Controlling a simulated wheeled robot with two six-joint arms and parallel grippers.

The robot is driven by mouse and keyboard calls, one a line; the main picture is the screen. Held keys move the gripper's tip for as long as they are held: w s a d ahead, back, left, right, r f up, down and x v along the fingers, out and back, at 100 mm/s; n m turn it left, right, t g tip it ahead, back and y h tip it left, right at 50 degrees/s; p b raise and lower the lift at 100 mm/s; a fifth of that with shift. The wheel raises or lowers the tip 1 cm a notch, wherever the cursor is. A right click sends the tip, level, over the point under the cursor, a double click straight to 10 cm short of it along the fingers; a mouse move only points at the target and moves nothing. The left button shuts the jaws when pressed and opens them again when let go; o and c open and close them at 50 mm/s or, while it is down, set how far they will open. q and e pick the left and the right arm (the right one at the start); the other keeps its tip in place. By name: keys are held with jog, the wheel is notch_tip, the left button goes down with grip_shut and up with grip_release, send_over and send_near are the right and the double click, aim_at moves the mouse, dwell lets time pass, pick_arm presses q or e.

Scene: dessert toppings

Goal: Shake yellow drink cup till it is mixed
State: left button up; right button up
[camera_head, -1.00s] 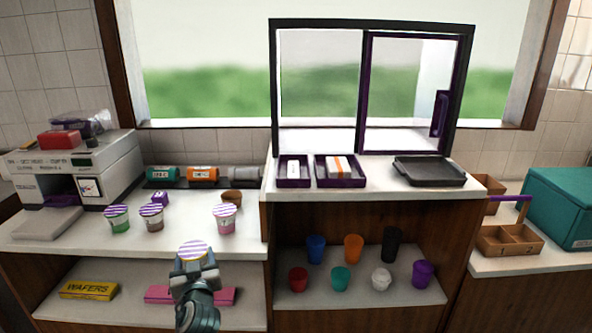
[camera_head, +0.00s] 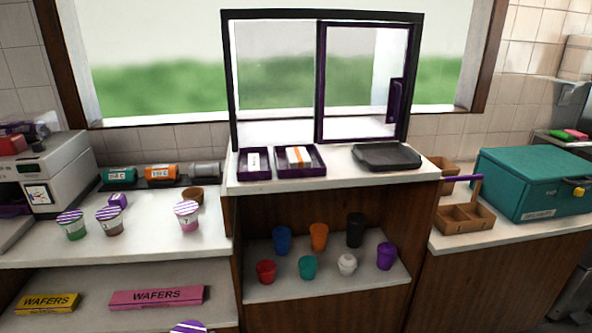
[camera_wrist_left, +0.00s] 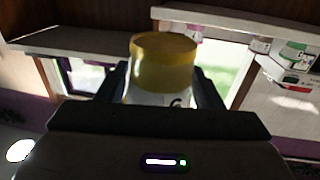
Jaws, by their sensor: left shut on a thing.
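My left gripper (camera_wrist_left: 160,84) is shut on the yellow drink cup (camera_wrist_left: 163,58), with one dark finger on each side of it in the left wrist view. The cup shows a yellow end and a pale band with a dark mark below. Its purple-and-white striped lid (camera_head: 188,327) just shows at the bottom edge of the head view, where the rest of the cup and the gripper are out of frame. The contents are hidden, so I cannot tell how mixed they are. My right gripper is in neither view.
Striped-lid cups, green (camera_head: 72,225), brown (camera_head: 111,220) and pink (camera_head: 187,215), stand on the left counter. Wafer boxes, yellow (camera_head: 47,303) and pink (camera_head: 157,298), lie on the shelf below. Several coloured cups fill the middle shelf (camera_head: 290,290). A teal box (camera_head: 530,183) is right.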

aim_at(183, 331)
pick_arm(q)
jog(key=r, duration=0.6)
jog(key=shift+s+a, duration=0.1)
jog(key=shift+s, duration=0.1)
jog(key=f, duration=0.5)
jog(key=shift+d+f, duration=0.2)
jog(key=shift+f, duration=0.2)
jog(key=r, duration=0.5)
jog(key=shift+a+r, duration=0.25)
jog(key=shift+d+f, duration=0.1)
notch_tip(183, 331, down, 6)
jog(key=shift+d+r, duration=0.1)
jog(key=shift+r, duration=0.1)
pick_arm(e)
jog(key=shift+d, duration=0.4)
